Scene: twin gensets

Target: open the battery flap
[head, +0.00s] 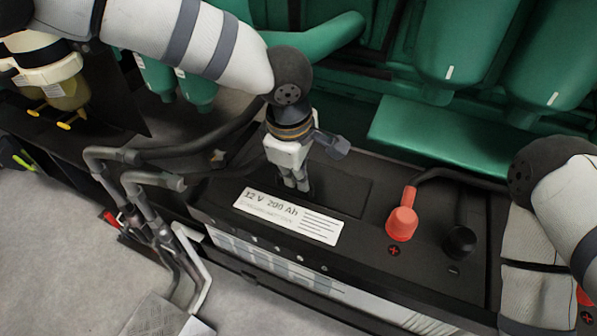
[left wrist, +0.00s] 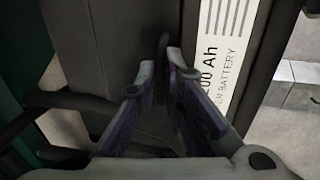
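The battery (head: 270,240) is a long dark case with a white "12 V 200 Ah" label (head: 288,216). A dark rectangular flap (head: 345,192) lies flat in its top behind the label and looks closed. My left gripper (head: 297,188) points down at the flap's left end. In the left wrist view a small dark upright tab (left wrist: 162,48) shows at the tips of the left gripper (left wrist: 160,66). The fingers are a narrow gap apart, one on each side of the tab; whether they touch it is unclear. My right gripper is outside the views.
A red terminal cap (head: 402,220) and a black terminal cap (head: 460,242) stand right of the flap, with a black cable. Green engine parts (head: 450,140) rise behind. Grey pipes (head: 150,200) stand left of the battery. Open floor (head: 60,250) lies at front left.

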